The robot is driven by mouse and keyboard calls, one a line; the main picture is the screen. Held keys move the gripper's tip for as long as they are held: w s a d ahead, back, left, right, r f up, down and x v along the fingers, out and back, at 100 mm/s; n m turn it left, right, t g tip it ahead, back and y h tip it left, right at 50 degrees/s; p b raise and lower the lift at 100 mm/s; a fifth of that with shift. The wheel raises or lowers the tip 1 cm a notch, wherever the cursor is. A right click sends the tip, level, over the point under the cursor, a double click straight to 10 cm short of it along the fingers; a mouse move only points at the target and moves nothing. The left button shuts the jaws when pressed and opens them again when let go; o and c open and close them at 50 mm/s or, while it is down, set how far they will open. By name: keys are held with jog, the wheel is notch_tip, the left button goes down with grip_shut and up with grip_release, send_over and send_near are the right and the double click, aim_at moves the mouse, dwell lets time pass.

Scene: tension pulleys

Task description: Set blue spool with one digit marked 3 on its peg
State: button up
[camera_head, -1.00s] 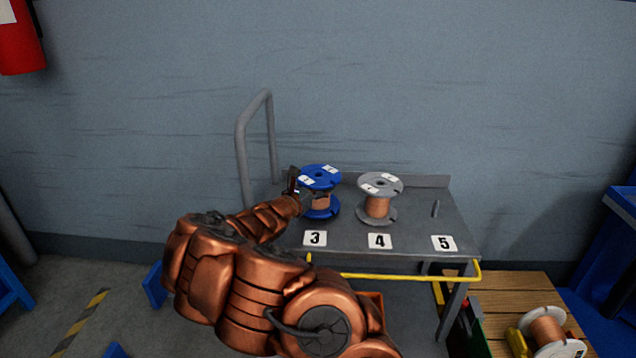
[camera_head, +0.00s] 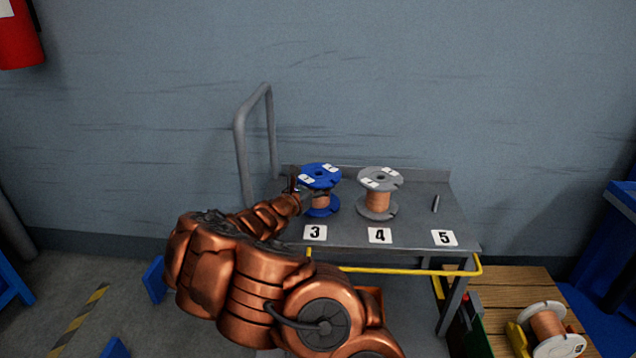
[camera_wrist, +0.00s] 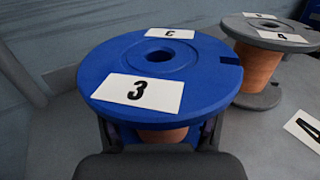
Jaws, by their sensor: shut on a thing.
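The blue spool (camera_head: 321,175) with copper wire stands upright on the grey cart top, behind the label 3 (camera_head: 315,232). In the wrist view the blue spool (camera_wrist: 160,70) fills the middle, with a 3 on its near label and an open centre hole. My gripper (camera_head: 300,192) reaches it from the left in the head view. It is shut on the spool below the top flange, and its fingers (camera_wrist: 160,135) are partly hidden under that flange. The peg for 3 is not visible, and I cannot tell whether the spool's bottom touches the cart top.
A grey spool (camera_head: 379,192) stands close on the right, behind label 4 (camera_head: 380,235). A bare peg (camera_head: 435,203) stands behind label 5 (camera_head: 444,238). A grey handle (camera_head: 241,150) rises at the cart's left.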

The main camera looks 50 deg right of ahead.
jog(key=shift+f, duration=0.35)
dwell(0.4)
jog(key=o, duration=1.8)
jog(key=shift+c, duration=0.2)
jog(key=shift+s+a, duration=0.3)
jog(key=shift+a, duration=1.7)
jog(key=shift+s+a, duration=0.25)
jog(key=shift+a, duration=1.7)
jog(key=shift+s+a, duration=0.3)
jog(key=shift+a, duration=1.7)
jog(key=shift+r, duration=0.1)
